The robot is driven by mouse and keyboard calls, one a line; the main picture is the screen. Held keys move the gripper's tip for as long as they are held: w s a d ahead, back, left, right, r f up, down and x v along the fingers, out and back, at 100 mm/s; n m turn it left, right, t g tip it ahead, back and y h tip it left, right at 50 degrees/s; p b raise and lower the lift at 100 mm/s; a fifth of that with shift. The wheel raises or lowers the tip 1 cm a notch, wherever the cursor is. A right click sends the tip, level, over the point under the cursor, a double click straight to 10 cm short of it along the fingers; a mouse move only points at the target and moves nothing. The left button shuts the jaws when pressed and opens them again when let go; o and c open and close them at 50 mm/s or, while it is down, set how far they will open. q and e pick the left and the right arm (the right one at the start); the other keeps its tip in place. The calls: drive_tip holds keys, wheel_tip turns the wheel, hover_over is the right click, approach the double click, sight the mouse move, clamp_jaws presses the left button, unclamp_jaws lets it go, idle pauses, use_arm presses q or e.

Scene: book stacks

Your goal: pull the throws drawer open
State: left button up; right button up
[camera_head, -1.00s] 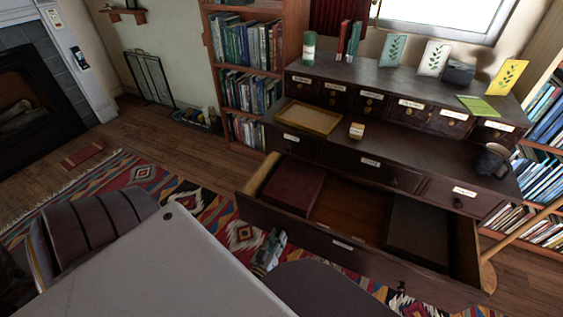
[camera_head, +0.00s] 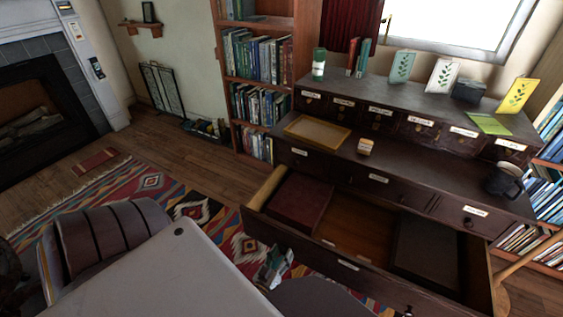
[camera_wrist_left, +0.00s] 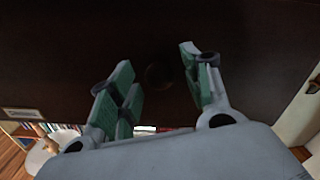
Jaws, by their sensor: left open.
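A wide dark-wood drawer (camera_head: 318,252) at the bottom of the cabinet is pulled well out in the head view. Its label is too small to read. A dark red box (camera_head: 300,200) and a dark brown box (camera_head: 427,250) lie inside it, with bare wood between. My left gripper (camera_head: 272,268) is in front of the left part of the drawer front. In the left wrist view its green-padded fingers (camera_wrist_left: 158,88) are open and apart, facing a dark surface with a faint round knob (camera_wrist_left: 157,77). My right gripper is not in view.
The cabinet top (camera_head: 360,155) carries a wooden tray (camera_head: 317,132), a small box (camera_head: 365,146) and a dark mug (camera_head: 503,180).

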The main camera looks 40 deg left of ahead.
use_arm(q)
drive_tip(key=v, duration=1.2)
idle(0.3)
idle(0.3)
drive_tip(key=shift+w, duration=0.1)
